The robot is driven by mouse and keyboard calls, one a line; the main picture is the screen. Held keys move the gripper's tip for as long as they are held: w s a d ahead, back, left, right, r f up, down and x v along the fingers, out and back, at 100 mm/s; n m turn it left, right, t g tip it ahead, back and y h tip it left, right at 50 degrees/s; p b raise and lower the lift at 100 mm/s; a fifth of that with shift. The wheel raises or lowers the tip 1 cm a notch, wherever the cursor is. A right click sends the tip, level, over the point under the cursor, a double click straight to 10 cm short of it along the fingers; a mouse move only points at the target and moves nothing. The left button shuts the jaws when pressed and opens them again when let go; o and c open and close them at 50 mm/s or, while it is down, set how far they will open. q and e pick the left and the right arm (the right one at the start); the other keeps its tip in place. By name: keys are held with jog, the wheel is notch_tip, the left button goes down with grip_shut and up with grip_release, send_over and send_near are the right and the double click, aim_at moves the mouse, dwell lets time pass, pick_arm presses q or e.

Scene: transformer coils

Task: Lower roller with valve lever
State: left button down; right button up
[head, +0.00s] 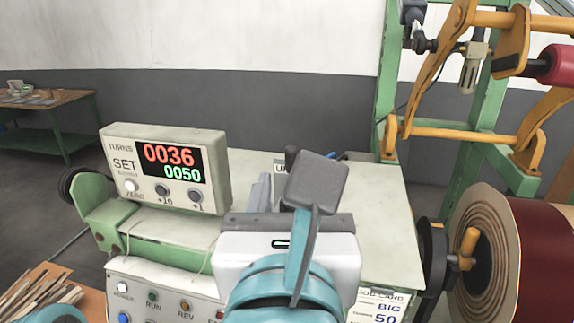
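A red roller (557,65) hangs between orange arms (515,40) at the upper right, raised above the large dark red coil (540,255). My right gripper (275,190) reaches forward over the pale green machine top (375,190). A grey block on a teal bracket stands in front of it and hides much of its fingers, so I cannot tell how far apart they are. A small dark upright part (291,156) and a partly covered label starting with "U" (280,167) show just beyond it. The valve lever cannot be made out clearly. My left gripper is out of view.
The counter box (125,165) reads 0036 in red and 0050 in green, close to the left of my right gripper. A button panel (165,295) is below it. A green frame (385,90) stands behind. A workbench (45,105) is far left.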

aim_at(291, 164)
pick_arm(q)
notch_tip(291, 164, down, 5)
jog(key=b, duration=0.3)
pick_arm(e)
notch_tip(291, 164, down, 5)
jog(key=w+p, duration=0.1)
jog(key=w, duration=0.4)
jog(key=w+d+p, duration=0.1)
jog(key=w+p, duration=0.1)
jog(key=w, duration=0.3)
jog(key=w+p, duration=0.1)
jog(key=w, duration=0.4)
jog(key=shift+d+r, duration=0.15)
jog(key=shift+w+d+p, duration=0.15)
jog(key=shift+w+p, duration=0.2)
jog(key=shift+w, duration=0.2)
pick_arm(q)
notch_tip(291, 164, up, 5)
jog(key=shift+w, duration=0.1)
pick_arm(e)
grip_shut()
